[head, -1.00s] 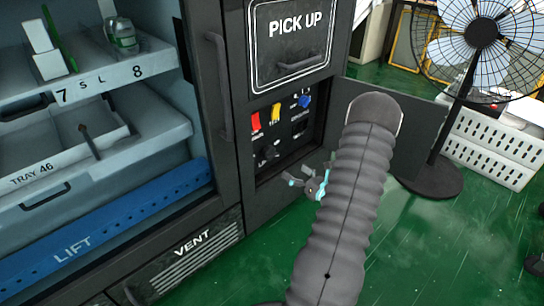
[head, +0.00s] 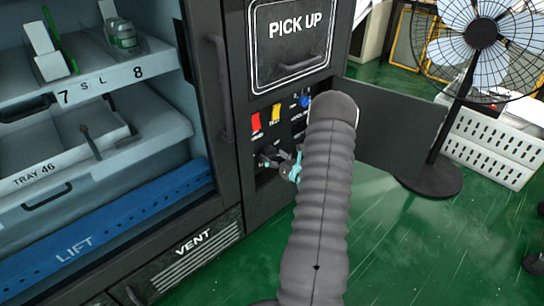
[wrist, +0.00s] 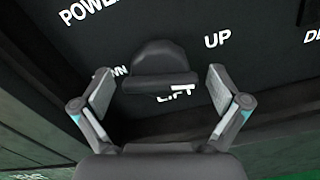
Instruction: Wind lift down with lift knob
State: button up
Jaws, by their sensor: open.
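The lift knob (wrist: 165,66) is a dark rounded knob on the black control panel, above the word LIFT and between the labels DOWN and UP in the wrist view. My gripper (wrist: 160,88) is open, with one finger on each side of the knob and gaps showing on both sides. In the head view my gripper (head: 280,162) is at the lower part of the panel, and my arm hides much of it. The blue lift (head: 120,228) lies low in the machine, below the trays.
Red (head: 256,124) and yellow (head: 276,114) switches and a blue knob (head: 305,101) sit above my gripper on the panel. The panel's open door (head: 393,135) stands to the right of my arm. A fan (head: 482,35) stands beyond it.

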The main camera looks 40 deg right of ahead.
jog(key=c, duration=1.2)
jog(key=shift+o, duration=0.2)
jog(key=shift+f+b, duration=0.1)
jog(key=shift+b, duration=0.2)
jog(key=n+b, duration=0.4)
jog(key=b, duration=0.2)
jog(key=shift+f, duration=0.2)
jog(key=n+b, duration=0.5)
jog(key=shift+r+b, duration=0.1)
jog(key=shift+b, duration=0.25)
jog(key=n+b, duration=0.1)
jog(key=n, duration=0.2)
jog(key=shift+r, duration=0.2)
jog(key=n, duration=0.5)
jog(key=shift+n, duration=0.4)
